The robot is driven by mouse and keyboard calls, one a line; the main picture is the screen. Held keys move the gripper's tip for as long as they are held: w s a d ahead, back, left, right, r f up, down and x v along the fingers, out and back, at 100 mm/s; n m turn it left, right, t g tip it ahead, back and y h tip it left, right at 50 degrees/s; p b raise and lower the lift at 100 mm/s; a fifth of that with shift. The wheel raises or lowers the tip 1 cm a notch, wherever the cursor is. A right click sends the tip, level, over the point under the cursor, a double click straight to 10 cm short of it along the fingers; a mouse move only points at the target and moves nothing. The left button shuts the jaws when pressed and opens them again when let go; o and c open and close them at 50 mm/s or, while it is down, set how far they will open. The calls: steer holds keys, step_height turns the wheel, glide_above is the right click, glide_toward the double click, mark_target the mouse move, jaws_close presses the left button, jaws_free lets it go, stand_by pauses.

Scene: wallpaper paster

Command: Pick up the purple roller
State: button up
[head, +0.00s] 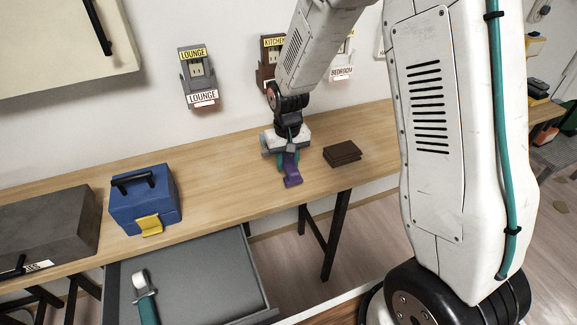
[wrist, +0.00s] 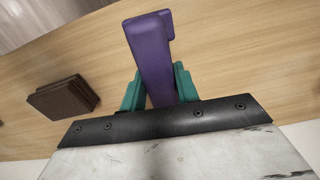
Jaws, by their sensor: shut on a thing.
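The purple roller (head: 291,170) is at my gripper above the wooden table in the head view. In the wrist view, the purple roller (wrist: 152,58) stands out between the two teal fingers of my gripper (wrist: 158,88), one on each side of it. My gripper (head: 291,158) is shut on it. Its far end points away from the gripper, and the part between the fingers is partly hidden by the dark gripper plate. I cannot tell whether it touches the table.
A brown block (head: 342,153) lies right of my gripper. A blue box (head: 144,199) with a yellow latch stands to the left, beside a dark grey case (head: 45,232). An open grey drawer (head: 195,275) holds a teal-handled tool (head: 147,300). Labelled holders, one reading LOUNGE (head: 198,76), hang on the wall.

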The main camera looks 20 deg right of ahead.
steer(key=s+a, duration=0.3)
steer(key=s, duration=0.4)
steer(key=s+a+r, duration=0.1)
steer(key=s+a, duration=0.2)
steer(key=s, duration=0.4)
steer(key=shift+a, duration=0.4)
steer(key=shift+r, duration=0.1)
steer(key=o, duration=0.6)
steer(key=shift+c, duration=0.2)
steer(key=c, duration=0.4)
steer(key=shift+o, duration=0.3)
steer(key=shift+d, duration=0.1)
